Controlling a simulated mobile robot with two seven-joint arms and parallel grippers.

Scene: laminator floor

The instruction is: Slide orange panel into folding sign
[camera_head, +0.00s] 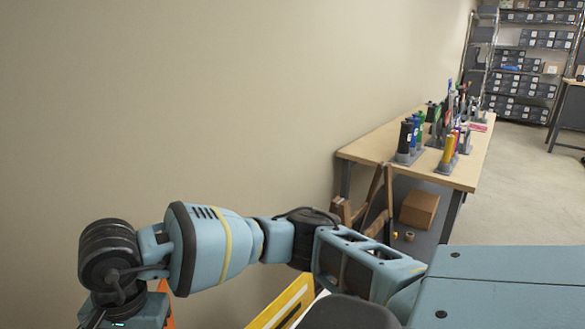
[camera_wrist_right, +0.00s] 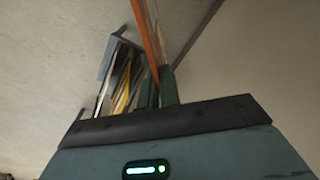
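An orange panel (camera_wrist_right: 147,35) shows nearly edge-on in the right wrist view. Its lower end runs between the two dark green fingertips of my right gripper (camera_wrist_right: 159,90), which look closed on it. In the head view a strip of the orange panel (camera_head: 168,316) shows at the bottom left, beside the right gripper's body; the fingertips are out of that picture. A brown wooden folding frame (camera_head: 375,195), possibly the folding sign, stands before the workbench, well apart from the orange panel and partly hidden by my arm. My left gripper is not in view.
A yellow panel (camera_head: 272,317) leans behind my arm. A grey rack (camera_wrist_right: 112,58) with several thin panels shows beside the orange panel. The workbench (camera_head: 372,147) carries bottles and holders, with a cardboard box (camera_head: 419,209) below. A plain wall (camera_head: 180,100) runs along the left.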

